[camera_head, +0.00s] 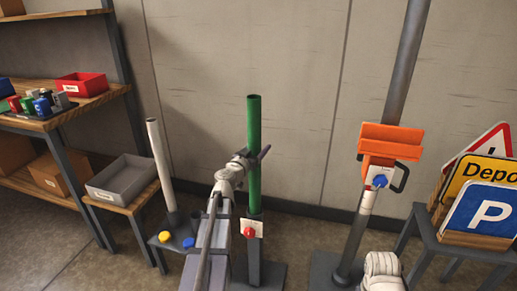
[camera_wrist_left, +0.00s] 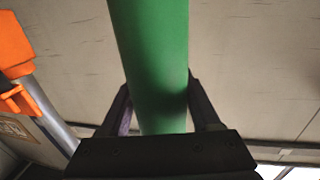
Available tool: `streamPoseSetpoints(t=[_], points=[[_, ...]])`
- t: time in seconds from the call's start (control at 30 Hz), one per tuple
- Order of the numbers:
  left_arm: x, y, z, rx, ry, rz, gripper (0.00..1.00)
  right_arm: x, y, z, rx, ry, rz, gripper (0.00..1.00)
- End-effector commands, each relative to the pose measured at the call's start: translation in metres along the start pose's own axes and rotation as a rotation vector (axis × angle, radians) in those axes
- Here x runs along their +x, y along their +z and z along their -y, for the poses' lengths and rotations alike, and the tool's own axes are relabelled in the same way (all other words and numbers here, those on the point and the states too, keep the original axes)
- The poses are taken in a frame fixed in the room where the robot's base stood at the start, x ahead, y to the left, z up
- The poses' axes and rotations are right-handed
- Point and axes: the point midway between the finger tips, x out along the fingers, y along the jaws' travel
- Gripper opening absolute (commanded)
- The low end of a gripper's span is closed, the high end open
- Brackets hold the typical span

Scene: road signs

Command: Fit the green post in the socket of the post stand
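The green post (camera_head: 254,120) stands upright, its lower end meeting the top of the dark post stand (camera_head: 254,262). A white plate with a red knob (camera_head: 249,231) is on the stand's front. From this angle I cannot tell how deep the post sits in the socket. My left gripper (camera_head: 253,158) is at the post's middle, fingers on both sides. In the left wrist view the green post (camera_wrist_left: 155,60) fills the gap between the dark fingers, which appear closed against it. My right gripper is not in view.
A grey post with an orange bracket (camera_head: 387,150) and blue knob stands to the right. Road signs (camera_head: 485,205) rest on a low table at far right. A white post (camera_head: 160,165) stands left, beside a grey bin (camera_head: 122,178). The wall is close behind.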

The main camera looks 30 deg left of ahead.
Motion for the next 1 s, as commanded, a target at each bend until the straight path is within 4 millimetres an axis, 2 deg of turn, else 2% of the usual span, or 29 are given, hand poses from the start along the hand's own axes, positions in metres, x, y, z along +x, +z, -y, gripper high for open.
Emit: streamPoseSetpoints(t=[0.03,0.23,0.53,0.67,1.0], points=[[0.0,0.0,0.0,0.0,0.0,0.0,0.71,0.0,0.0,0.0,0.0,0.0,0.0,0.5],[0.0,0.0,0.0,0.0,0.0,0.0,0.93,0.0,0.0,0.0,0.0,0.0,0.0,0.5],[-0.001,0.0,0.0,0.001,0.0,0.001,0.93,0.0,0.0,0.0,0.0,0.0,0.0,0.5],[-0.009,0.0,0.0,0.001,-0.001,0.001,0.93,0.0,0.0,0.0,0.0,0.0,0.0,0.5],[-0.061,0.0,-0.001,0.001,-0.002,0.0,0.93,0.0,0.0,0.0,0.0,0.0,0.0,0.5]])
